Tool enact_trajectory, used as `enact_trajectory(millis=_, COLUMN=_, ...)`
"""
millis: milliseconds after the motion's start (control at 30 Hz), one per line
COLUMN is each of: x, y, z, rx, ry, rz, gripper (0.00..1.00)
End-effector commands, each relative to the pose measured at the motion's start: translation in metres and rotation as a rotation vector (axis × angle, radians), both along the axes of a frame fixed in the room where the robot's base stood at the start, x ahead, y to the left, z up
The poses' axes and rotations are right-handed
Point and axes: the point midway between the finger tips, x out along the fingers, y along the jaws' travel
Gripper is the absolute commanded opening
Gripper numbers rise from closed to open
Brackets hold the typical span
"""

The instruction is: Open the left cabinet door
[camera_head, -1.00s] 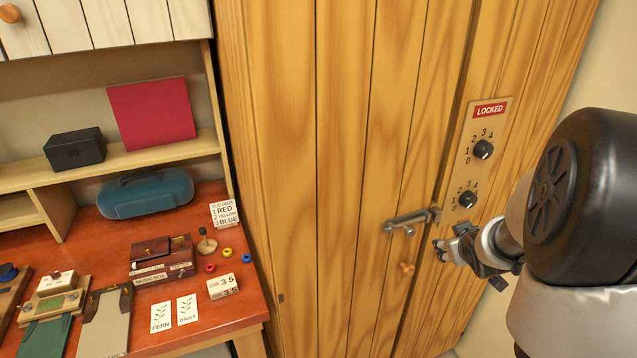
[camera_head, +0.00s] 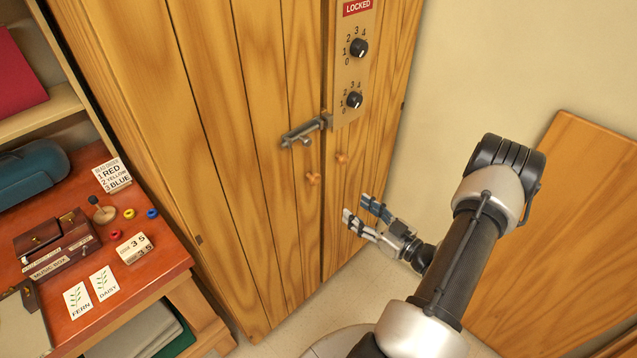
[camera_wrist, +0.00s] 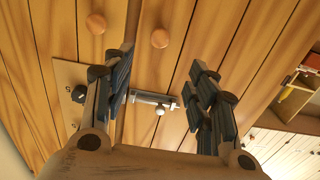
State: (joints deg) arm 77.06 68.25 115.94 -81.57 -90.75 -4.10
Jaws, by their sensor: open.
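The wooden cabinet's left door (camera_head: 235,150) is closed against its right door (camera_head: 352,190). The left door's round wooden knob (camera_head: 313,178) sits near the seam and also shows in the wrist view (camera_wrist: 160,38). The right door's knob (camera_head: 341,157) is beside it. A metal bolt latch (camera_head: 303,131) lies across the seam above the knobs; it also shows between my fingers in the wrist view (camera_wrist: 155,99). My gripper (camera_head: 358,210) is open and empty in front of the right door, below and right of the knobs.
A panel (camera_head: 347,80) on the right door has two dials and a red LOCKED sign (camera_head: 357,7). A red desk (camera_head: 160,262) with a music box (camera_head: 55,242) and cards stands left. A wooden board (camera_head: 565,230) leans on the right wall.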

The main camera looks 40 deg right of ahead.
Motion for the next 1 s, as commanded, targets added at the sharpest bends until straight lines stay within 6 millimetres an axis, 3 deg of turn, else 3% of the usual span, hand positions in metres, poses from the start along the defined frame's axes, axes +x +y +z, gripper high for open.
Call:
enact_trajectory(millis=600, x=0.130, y=0.012, z=-0.001, rx=-0.003, ry=0.001, rz=0.005, gripper=0.53)
enact_trajectory(millis=800, x=0.152, y=0.013, z=-0.001, rx=-0.002, ry=0.002, rz=0.001, gripper=0.53)
enact_trajectory(millis=1000, x=0.158, y=0.013, z=0.000, rx=0.000, ry=0.002, rz=0.000, gripper=0.53)
